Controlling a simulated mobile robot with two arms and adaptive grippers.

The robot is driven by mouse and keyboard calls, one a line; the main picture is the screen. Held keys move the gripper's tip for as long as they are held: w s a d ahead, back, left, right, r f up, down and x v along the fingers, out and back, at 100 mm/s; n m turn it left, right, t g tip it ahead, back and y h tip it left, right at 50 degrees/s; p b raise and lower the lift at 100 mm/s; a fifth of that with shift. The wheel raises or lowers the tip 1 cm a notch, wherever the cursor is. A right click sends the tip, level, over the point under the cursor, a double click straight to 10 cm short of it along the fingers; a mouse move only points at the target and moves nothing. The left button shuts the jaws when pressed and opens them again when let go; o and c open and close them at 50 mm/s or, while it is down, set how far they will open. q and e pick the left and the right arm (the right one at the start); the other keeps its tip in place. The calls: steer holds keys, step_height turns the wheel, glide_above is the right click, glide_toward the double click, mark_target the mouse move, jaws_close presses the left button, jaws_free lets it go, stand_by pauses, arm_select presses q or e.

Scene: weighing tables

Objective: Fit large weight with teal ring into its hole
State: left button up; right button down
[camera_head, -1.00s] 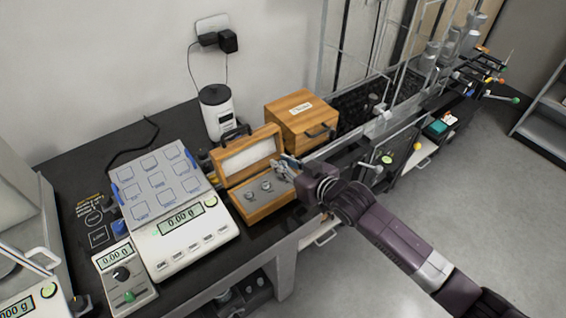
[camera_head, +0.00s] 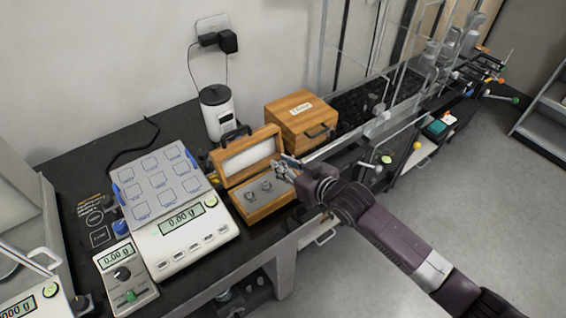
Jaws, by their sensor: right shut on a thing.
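An open wooden box (camera_head: 262,208) with a grey insert stands on the dark table, its lid (camera_head: 248,152) tipped back. Two metal weights (camera_head: 258,190) sit in the left and middle part of the insert. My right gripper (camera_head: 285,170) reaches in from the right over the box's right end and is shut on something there. The held thing is mostly hidden by the fingers; I cannot make out a teal ring or the hole under it. My left gripper is not in view.
A scale (camera_head: 180,235) with a grid-marked tray stands left of the box. A closed wooden case (camera_head: 300,120) is close behind the gripper. A white canister (camera_head: 217,112) stands by the wall. Open floor lies at the right.

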steer(key=shift+p, duration=0.3)
steer(key=shift+f+b, duration=0.3)
stand_by(0.6)
steer(key=shift+f+b, duration=0.7)
steer(key=shift+f, duration=0.4)
steer(key=c, duration=1.7)
jaws_free()
steer(key=shift+c, duration=0.2)
steer(key=shift+f, duration=0.1)
